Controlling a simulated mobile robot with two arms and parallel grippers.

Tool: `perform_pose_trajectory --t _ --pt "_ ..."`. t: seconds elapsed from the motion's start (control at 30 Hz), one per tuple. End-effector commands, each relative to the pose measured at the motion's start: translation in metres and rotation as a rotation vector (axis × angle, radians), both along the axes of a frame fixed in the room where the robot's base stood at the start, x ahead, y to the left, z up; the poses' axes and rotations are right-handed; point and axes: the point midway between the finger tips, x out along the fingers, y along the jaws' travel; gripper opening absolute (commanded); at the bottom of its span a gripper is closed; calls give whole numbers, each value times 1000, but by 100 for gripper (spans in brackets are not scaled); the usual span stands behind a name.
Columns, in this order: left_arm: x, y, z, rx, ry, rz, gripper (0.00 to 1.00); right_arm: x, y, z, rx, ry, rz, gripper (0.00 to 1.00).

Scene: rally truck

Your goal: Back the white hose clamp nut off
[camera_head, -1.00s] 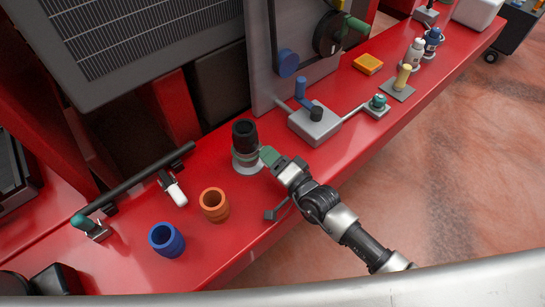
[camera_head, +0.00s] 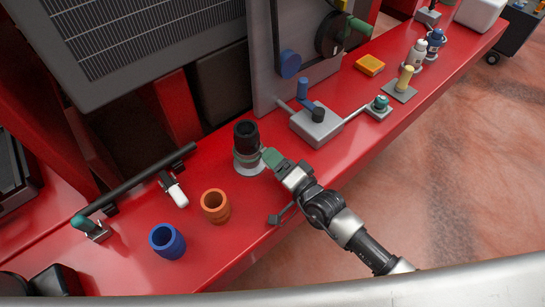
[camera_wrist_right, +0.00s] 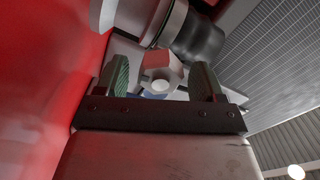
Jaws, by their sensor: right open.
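The white hose clamp nut (camera_wrist_right: 162,66) shows in the right wrist view as a pale faceted piece with a reddish upper face. It lies between the two green fingers of my right gripper, with gaps visible on both sides. Behind it a pale band circles a black hose stub (camera_wrist_right: 198,40). In the head view the black stub (camera_head: 246,138) stands upright on a round pale base. My right gripper (camera_head: 270,157) is open at its right side and hides the nut there. My left gripper is not in view.
An orange ring-shaped cup (camera_head: 215,206) and a blue one (camera_head: 166,241) stand on the red ledge (camera_head: 205,262). A black pipe (camera_head: 145,177) and a white-handled valve (camera_head: 175,192) are at the left. A grey box (camera_head: 316,126) stands right of the stub.

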Motion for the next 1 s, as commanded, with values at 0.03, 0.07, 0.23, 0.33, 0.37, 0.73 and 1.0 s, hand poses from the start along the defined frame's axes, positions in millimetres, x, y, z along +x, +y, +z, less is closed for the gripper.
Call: perform_pose_trajectory --t 0.03,0.07,0.23,0.33,0.37,0.73,1.0 --pt "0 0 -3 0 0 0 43 -8 -5 -3 -1 2 0 69" --pt "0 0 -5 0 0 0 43 -13 -9 -3 -1 3 1 69" --pt "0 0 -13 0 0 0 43 -42 -30 -4 -2 3 1 69" --pt "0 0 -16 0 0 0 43 -56 -40 -3 -2 1 1 69" --pt "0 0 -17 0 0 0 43 -60 -43 -3 -1 1 1 69" --pt "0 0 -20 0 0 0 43 -76 -55 1 0 -2 1 69" --pt "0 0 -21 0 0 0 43 -75 -54 1 60 37 3 69"
